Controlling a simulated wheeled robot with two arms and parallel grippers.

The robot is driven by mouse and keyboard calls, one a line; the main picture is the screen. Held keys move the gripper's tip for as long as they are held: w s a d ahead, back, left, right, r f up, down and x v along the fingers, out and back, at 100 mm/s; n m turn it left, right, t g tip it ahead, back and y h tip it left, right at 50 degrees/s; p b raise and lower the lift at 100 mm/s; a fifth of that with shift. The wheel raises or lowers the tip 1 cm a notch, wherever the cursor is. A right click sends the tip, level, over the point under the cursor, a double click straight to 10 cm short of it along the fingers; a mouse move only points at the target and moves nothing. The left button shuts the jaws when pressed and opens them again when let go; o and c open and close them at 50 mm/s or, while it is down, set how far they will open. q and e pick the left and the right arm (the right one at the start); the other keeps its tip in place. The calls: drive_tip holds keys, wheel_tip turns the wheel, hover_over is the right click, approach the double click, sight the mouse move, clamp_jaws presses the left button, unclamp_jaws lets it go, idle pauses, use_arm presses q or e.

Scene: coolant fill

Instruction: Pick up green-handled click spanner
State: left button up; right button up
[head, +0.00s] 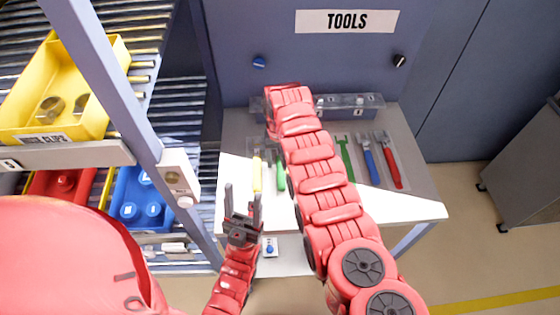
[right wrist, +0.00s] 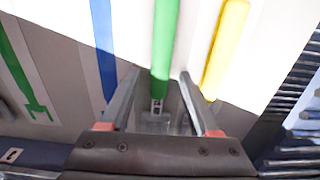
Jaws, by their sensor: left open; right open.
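A green-handled tool (right wrist: 164,45) lies between the spread fingers of my right gripper (right wrist: 159,73) in the right wrist view; its metal end points into a clear holder. I cannot tell whether the fingers touch it. In the head view the green handle (head: 280,180) shows left of my right arm, which hides the right gripper. A second, all-green open-ended spanner (head: 345,156) lies right of the arm; it also shows at the left of the right wrist view (right wrist: 22,75). My left gripper (head: 243,192) is open and empty over the table's front left.
A yellow-handled tool (head: 257,174) and a blue one (right wrist: 104,45) flank the green handle. Blue (head: 369,162) and red (head: 390,162) tools lie further right on the white-fronted table (head: 415,207). A clear rack (head: 350,103) stands behind. A shelf post (head: 125,95) rises at left.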

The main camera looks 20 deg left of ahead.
drive_tip(key=shift+f, duration=0.15)
clamp_jaws()
idle(0.6)
